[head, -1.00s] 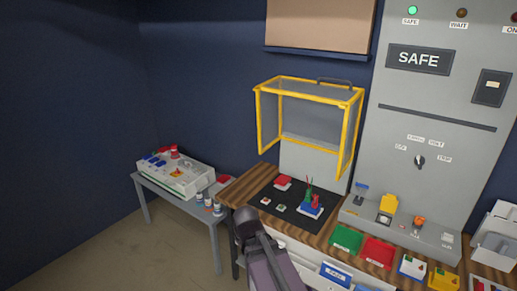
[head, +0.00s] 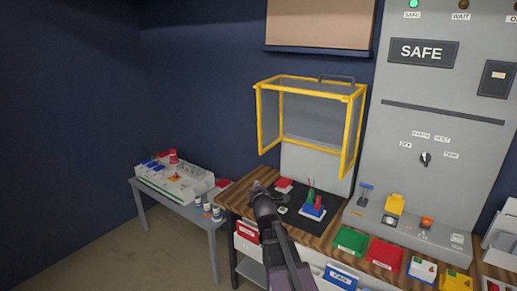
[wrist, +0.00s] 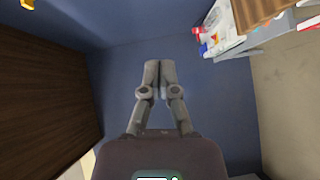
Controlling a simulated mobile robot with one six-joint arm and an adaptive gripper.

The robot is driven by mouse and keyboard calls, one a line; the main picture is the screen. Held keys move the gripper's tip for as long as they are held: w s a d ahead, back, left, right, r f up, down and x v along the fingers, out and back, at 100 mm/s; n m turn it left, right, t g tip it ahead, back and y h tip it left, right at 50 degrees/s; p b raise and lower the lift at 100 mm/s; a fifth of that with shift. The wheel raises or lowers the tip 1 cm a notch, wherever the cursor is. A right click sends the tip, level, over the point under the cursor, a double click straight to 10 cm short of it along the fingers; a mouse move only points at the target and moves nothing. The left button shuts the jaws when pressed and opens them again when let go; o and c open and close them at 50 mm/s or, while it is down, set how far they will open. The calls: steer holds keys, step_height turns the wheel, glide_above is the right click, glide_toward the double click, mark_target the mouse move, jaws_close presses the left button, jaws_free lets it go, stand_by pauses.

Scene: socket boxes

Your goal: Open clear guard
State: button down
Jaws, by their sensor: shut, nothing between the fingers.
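The clear guard (head: 345,130) is a see-through box with a yellow frame and a dark handle on top. In the head view it stands raised above the black work mat (head: 250,208), with a gap below its lower edge. My arm's dark end (head: 264,200) shows over the mat's left part, below and left of the guard, apart from it. In the wrist view my gripper (wrist: 160,65) has its two fingers together, empty, facing a blue wall. A small yellow piece at that view's top left corner is too cropped to identify.
A blue block with red and green parts (head: 313,208) sits on the mat. Coloured bins (head: 350,240) line the bench front. A grey panel reading SAFE (head: 422,52) stands right. A side table (head: 182,205) with a white box is left.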

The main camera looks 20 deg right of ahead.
step_height(320, 180, up, 6)
steer(key=w+d+n+t+y+b, duration=0.1)
steer(key=d+n+t+b, duration=0.1)
steer(key=n+t, duration=0.4)
steer(key=shift+d+n+b, duration=0.25)
steer(key=shift+n+b, duration=0.2)
steer(key=shift+n, duration=0.45)
steer(key=shift+w, duration=0.2)
steer(key=d+r+p+x, duration=0.1)
steer(key=p+x, duration=0.5)
steer(key=x, duration=0.6)
steer(key=shift+d+r, duration=0.2)
steer(key=shift+d, duration=0.45)
steer(key=shift+s+p, duration=0.1)
steer(key=shift+p, duration=0.2)
